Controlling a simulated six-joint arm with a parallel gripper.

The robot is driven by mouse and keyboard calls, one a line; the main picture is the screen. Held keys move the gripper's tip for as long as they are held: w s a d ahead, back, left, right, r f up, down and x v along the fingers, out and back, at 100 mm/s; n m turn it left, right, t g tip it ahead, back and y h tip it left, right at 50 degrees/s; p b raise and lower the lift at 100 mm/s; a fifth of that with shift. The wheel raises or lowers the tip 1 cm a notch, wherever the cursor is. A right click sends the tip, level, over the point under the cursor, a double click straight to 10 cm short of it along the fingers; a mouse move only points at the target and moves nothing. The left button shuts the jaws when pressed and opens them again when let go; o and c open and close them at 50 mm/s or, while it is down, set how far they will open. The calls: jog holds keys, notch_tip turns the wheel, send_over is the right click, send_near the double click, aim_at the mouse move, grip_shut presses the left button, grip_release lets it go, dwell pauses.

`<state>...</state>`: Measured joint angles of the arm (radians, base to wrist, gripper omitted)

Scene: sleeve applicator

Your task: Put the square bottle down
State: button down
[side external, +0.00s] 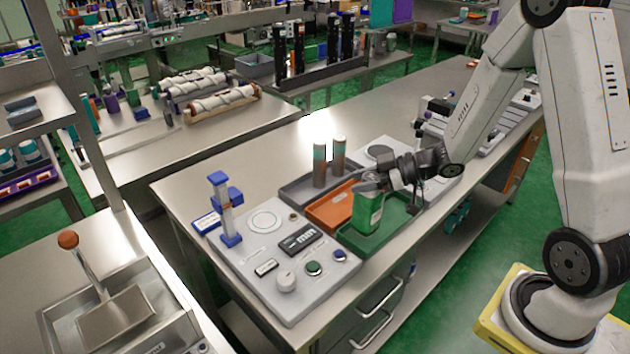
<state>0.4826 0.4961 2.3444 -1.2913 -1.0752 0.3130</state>
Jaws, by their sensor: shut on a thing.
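The square bottle (367,212) is green with a pale label edge, and it stands upright over the green tray (385,236). My gripper (369,187) reaches in from the right and is shut on the bottle's upper part. The fingers hide part of the bottle's top. I cannot tell whether the bottle's base touches the tray floor or is slightly above it.
An orange tray (328,212) and a grey tray (294,191) with two capped cylinders (329,162) lie behind. The applicator panel (290,262), with knobs, buttons and a blue post (224,207), is at left.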

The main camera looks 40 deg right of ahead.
jog(key=shift+f, duration=1.75)
jog(key=shift+c, duration=0.7)
grip_release()
send_near(362, 194)
jog(key=shift+s+d+f, duration=0.1)
jog(key=shift+s+d, duration=0.05)
jog(key=shift+d, duration=0.45)
jog(key=shift+s+d, duration=0.15)
jog(key=shift+d, duration=0.4)
